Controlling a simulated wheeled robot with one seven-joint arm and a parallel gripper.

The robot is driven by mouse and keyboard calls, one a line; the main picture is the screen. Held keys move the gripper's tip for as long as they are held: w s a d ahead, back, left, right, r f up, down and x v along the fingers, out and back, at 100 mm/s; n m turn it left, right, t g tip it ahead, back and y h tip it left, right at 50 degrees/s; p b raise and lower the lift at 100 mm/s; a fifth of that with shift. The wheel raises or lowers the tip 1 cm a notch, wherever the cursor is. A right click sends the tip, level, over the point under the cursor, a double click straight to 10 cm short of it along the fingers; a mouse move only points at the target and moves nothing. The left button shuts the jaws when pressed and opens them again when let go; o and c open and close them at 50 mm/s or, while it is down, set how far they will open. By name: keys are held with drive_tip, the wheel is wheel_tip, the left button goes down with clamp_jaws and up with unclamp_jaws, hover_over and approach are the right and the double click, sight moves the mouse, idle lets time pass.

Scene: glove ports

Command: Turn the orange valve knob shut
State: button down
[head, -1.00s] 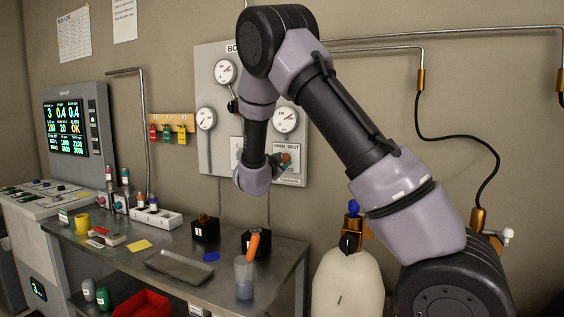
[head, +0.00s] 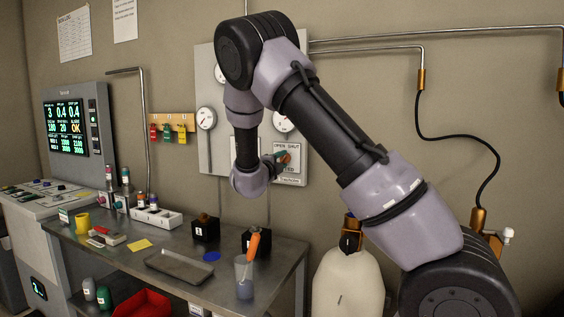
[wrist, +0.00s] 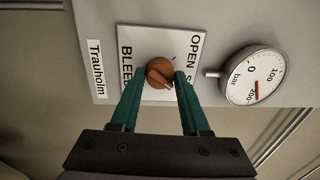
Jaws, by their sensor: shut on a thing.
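The orange valve knob (wrist: 157,68) sits on a white label plate (wrist: 192,75) in the wrist view. The plate reads "OPEN", and the word after it is partly hidden, as is "BLEED". My gripper (wrist: 161,77) has its green fingers on either side of the knob and is shut on it. A dark mark shows on the knob's lower right. In the head view the knob (head: 286,157) is small, with my gripper (head: 281,159) at it. The knob's exact angle is hard to tell there.
A pressure gauge (wrist: 252,75) is mounted close to the right of the plate in the wrist view. The grey panel (head: 207,150) hangs above a steel bench (head: 130,262) holding a tray, black blocks and a cup. A white jug (head: 347,285) stands right of the bench.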

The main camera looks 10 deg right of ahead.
drive_tip(key=shift+f+m, duration=0.1)
drive_tip(key=shift+m, duration=0.8)
drive_tip(key=shift+c, duration=2)
unclamp_jaws()
drive_tip(key=shift+a, duration=0.1)
drive_tip(key=v, duration=1)
drive_tip(key=shift+s+a, duration=0.25)
